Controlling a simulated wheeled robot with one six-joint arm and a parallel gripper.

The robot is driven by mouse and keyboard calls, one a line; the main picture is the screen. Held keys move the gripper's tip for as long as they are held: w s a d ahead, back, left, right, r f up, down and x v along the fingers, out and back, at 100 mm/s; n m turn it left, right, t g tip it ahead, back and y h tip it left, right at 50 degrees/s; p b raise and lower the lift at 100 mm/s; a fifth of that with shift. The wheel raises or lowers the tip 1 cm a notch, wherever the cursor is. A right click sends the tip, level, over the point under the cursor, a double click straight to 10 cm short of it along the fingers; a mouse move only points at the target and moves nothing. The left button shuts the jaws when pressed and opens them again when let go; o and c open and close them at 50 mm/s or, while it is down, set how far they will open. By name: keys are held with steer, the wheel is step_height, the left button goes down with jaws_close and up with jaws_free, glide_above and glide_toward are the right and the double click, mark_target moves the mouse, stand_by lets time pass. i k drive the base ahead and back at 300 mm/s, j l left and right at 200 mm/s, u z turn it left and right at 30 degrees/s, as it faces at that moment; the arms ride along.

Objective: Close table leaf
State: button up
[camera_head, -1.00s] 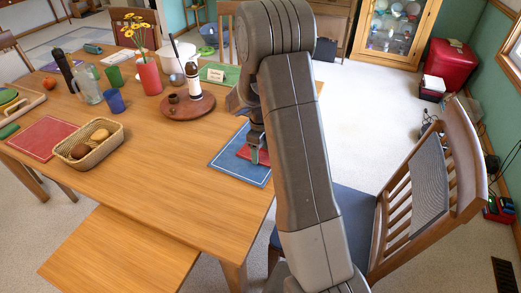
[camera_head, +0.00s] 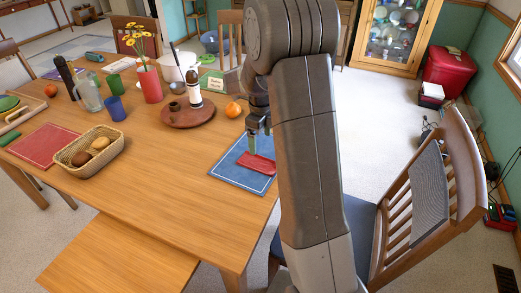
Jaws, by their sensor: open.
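The wooden table leaf (camera_head: 120,252) sticks out from the near side of the dining table (camera_head: 185,215), lower than the tabletop. Its near part is cut off by the bottom of the picture. My gripper (camera_head: 256,142) is open, with its fingers pointing down over the blue placemat (camera_head: 228,172) at the table's right end, near a red folded cloth (camera_head: 258,163). It is well apart from the leaf. My arm hides part of the table's right end, and whether the fingers touch the cloth cannot be told.
A bread basket (camera_head: 91,152) and red placemat (camera_head: 44,145) lie near the table's front edge. A round wooden tray (camera_head: 188,116) with a bottle and an orange (camera_head: 233,109) stand farther back. A chair (camera_head: 440,180) stands at the right; carpet is open behind it.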

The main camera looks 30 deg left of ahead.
mark_target(109, 256)
steer(key=u, duration=2.3)
